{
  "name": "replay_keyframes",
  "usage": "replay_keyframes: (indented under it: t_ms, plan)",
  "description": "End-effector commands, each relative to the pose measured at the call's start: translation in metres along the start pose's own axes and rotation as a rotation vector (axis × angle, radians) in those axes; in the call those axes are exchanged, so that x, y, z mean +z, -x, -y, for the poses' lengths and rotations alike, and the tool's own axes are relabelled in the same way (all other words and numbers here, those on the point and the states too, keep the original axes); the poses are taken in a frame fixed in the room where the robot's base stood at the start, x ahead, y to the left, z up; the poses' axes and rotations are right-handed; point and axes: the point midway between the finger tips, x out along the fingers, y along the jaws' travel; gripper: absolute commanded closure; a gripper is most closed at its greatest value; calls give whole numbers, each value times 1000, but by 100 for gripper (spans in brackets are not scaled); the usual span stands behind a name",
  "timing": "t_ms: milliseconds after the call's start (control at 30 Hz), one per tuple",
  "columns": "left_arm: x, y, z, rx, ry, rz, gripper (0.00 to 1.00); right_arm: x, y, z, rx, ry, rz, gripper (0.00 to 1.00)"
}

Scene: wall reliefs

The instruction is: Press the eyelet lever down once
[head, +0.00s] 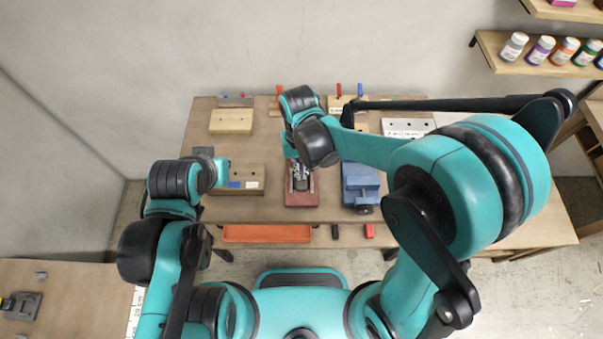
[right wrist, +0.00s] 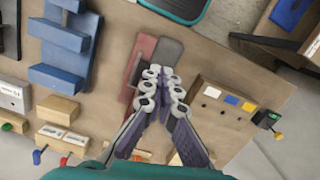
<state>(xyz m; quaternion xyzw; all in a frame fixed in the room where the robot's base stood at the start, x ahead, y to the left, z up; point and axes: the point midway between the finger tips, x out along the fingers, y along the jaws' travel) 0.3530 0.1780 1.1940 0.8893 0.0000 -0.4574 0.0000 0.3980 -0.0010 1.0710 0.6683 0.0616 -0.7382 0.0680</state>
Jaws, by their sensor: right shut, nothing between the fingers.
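The eyelet press has a dark red base (head: 301,199) on the bench, in the middle of the head view. In the right wrist view, its red base (right wrist: 147,48) shows beside a grey plate-like part (right wrist: 167,52), perhaps the lever. My right gripper (head: 300,184) is over the press in the head view and hides much of it. In the right wrist view, my right gripper (right wrist: 163,76) has its fingertips together and empty, over the press. I cannot tell whether it touches. My left gripper (head: 221,172) is left of the press; its fingers cannot be made out.
A blue vise (head: 361,186) stands right of the press. A wooden block with coloured labels (head: 237,182) stands left of it. More wooden blocks (head: 231,121) are farther back. An orange tray (head: 267,234) is at the bench's front edge. A shelf with bottles (head: 540,62) is at upper right.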

Motion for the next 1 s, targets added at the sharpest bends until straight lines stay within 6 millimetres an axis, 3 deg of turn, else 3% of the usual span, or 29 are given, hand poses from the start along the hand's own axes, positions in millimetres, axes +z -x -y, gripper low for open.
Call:
replay_keyframes:
  t_ms: [267,567,867,1000]
  plan:
    - [-1,1,0,0,0,0,100,0,1,0,0,0,1,100]
    - [-2,2,0,0,0,0,100,-28,14,0,0,0,0,100]
    - [-1,2,0,0,0,0,100,-28,15,0,0,0,1,100]
    - [-1,2,0,0,0,0,100,-29,28,0,0,0,1,100]
